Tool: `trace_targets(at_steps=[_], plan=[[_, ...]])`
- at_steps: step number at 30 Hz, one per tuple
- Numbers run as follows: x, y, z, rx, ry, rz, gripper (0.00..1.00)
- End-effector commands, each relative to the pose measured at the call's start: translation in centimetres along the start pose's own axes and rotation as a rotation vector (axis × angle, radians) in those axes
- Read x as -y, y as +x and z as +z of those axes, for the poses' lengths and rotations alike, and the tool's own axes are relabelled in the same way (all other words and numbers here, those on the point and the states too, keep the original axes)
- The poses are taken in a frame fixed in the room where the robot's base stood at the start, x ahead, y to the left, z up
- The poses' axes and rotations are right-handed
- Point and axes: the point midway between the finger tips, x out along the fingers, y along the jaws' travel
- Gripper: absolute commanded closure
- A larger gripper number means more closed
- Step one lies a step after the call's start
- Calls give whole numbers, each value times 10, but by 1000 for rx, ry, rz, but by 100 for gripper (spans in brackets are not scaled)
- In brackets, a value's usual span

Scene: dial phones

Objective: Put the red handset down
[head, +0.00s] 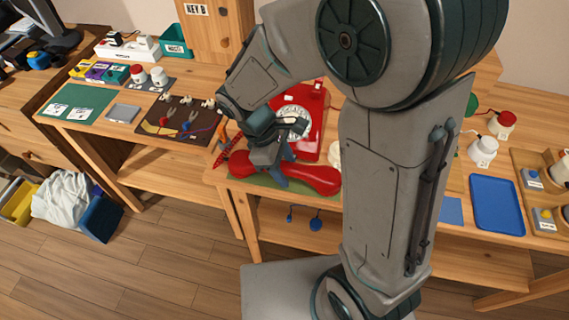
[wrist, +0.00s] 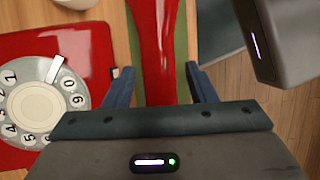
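The red handset (head: 318,179) lies along the front of the green mat (head: 245,184), in front of the red dial phone (head: 316,105). In the wrist view the handset (wrist: 156,45) runs between my fingers, with green mat showing beside it. My gripper (head: 271,172) is low over the handset's middle, pointing down. In the wrist view my gripper (wrist: 160,86) is open, with one finger on each side of the handset and a narrow gap at each. The dial phone (wrist: 92,48) stands to the left there. My arm hides part of the phone in the head view.
Left of the mat lies a coiled red cord (head: 235,160). A blue tray (head: 497,205) lies to the right.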

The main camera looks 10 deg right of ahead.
Motion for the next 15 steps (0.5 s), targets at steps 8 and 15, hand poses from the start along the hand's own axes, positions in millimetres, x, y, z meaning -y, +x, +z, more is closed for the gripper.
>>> trace_targets(at_steps=[8, 15], plan=[[0, -4, 1, -1, 0, 1, 49], [-1, -41, 1, -5, 0, 3, 49]])
